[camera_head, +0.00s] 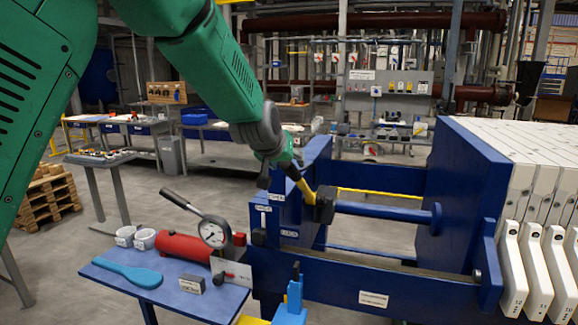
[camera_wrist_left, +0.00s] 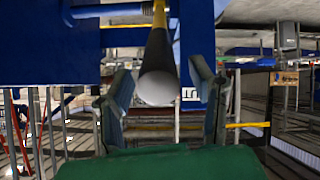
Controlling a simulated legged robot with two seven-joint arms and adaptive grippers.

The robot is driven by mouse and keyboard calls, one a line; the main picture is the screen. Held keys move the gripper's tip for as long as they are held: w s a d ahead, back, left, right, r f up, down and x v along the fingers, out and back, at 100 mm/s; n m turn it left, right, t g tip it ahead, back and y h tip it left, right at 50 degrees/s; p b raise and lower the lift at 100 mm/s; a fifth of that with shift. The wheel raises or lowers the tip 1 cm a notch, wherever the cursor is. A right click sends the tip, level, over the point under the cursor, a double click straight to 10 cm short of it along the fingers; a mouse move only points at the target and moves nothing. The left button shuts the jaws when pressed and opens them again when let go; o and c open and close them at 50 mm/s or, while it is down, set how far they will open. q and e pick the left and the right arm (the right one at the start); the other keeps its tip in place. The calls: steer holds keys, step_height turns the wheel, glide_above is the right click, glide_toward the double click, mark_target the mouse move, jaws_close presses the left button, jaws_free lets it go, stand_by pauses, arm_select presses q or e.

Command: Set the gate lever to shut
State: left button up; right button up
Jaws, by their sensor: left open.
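The lever (camera_head: 302,186), a bar with a yellow part and a dark grip, slants up from a black block on the blue press frame (camera_head: 400,287). My left gripper (camera_head: 284,168) is at its upper end, partly hiding it. In the left wrist view the lever (camera_wrist_left: 158,55) points toward the camera, its pale round end lying between the two spread fingers of my left gripper (camera_wrist_left: 163,105). Gaps show on both sides, and I see no grip on it. Small labels (camera_head: 276,197) sit on the blue frame beside the lever; I cannot read them surely. My right gripper is out of view.
A blue side table (camera_head: 190,300) at the front holds a red cylinder (camera_head: 185,247) with a gauge (camera_head: 213,233), white cups (camera_head: 144,239) and a blue paddle (camera_head: 127,273). A blue ram bar (camera_head: 385,211) runs right of the lever. White plates (camera_head: 540,150) stand at right.

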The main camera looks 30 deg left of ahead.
arm_select(q)
steer(key=v, duration=0.9)
steer(key=shift+s+d+r, duration=0.25)
steer(key=shift+a, duration=0.1)
steer(key=s+d+f+m+g+b, duration=0.1)
steer(key=s+f+b, duration=0.2)
steer(key=f, duration=0.9)
steer(key=s+d+f+m+g+b, duration=0.1)
steer(key=s+f+g+b, duration=0.15)
steer(key=f, duration=1.05)
steer(key=s+d+f+m+g+b, duration=0.1)
steer(key=s+f+b, duration=0.2)
steer(key=f, duration=0.9)
steer(key=s+d+f+m+g+b, duration=0.1)
steer(key=s+d+f+b, duration=0.1)
steer(key=s+f, duration=0.7)
steer(key=s+d+f+g+h+b, duration=0.1)
steer(key=s+f+b, duration=0.4)
steer(key=s+f, duration=0.5)
steer(key=s+d+f+m+g+h+b, duration=0.1)
steer(key=s+d+f+g+b, duration=0.1)
steer(key=s+f, duration=0.7)
step_height(320, 180, down, 3)
steer(key=shift+s+d+r+m+g+b, duration=0.2)
steer(key=shift+d+m+g+b, duration=0.1)
steer(key=shift+g+b, duration=0.4)
steer(key=shift+w+f, duration=0.1)
steer(key=shift+w, duration=0.05)
